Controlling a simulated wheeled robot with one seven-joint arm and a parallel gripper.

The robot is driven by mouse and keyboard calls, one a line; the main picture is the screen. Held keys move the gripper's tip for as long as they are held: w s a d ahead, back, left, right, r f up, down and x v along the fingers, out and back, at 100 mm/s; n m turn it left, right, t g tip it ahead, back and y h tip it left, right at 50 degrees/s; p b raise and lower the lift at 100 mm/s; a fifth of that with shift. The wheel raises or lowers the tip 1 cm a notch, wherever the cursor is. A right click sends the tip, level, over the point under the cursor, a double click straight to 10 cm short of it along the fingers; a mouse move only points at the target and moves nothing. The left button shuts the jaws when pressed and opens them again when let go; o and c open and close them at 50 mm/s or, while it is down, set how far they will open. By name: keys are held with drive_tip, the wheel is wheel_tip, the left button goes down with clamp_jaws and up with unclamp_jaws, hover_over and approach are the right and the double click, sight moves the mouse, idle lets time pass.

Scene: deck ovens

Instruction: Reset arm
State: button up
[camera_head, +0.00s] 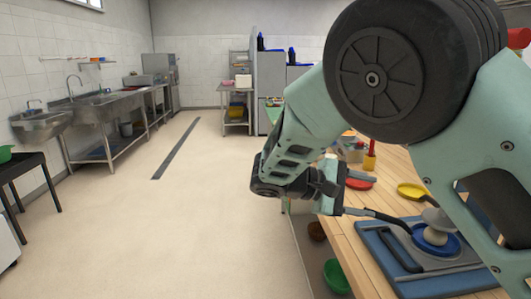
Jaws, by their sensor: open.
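My arm reaches across the right half of the view, over a wooden counter (347,236). A black handle (380,215) runs from beside the jaws to a small blue pan (424,243). I cannot tell whether the jaws touch this handle. A pale, rounded, stacked object (437,220) stands in the pan. My arm hides part of the counter's right side.
The pan is over a blue and grey board (376,249) with a dark bar handle (398,250). A yellow pan (411,190) and a red dish (359,184) lie behind. A green bowl (336,277) is below the counter edge. The floor (190,225) at left is open.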

drive_tip(key=s+a+f+y, duration=0.1)
drive_tip(key=s+a+y, duration=0.2)
drive_tip(key=s, duration=0.6)
drive_tip(key=s+a+f+y, duration=0.2)
drive_tip(key=s+a+y, duration=0.1)
drive_tip(key=s+y, duration=0.4)
drive_tip(key=s+a+f+y, duration=0.2)
drive_tip(key=s+y, duration=0.3)
drive_tip(key=s, duration=0.6)
drive_tip(key=shift+a+f+y, duration=0.15)
drive_tip(key=shift+a+y, duration=0.15)
drive_tip(key=shift+a, duration=0.4)
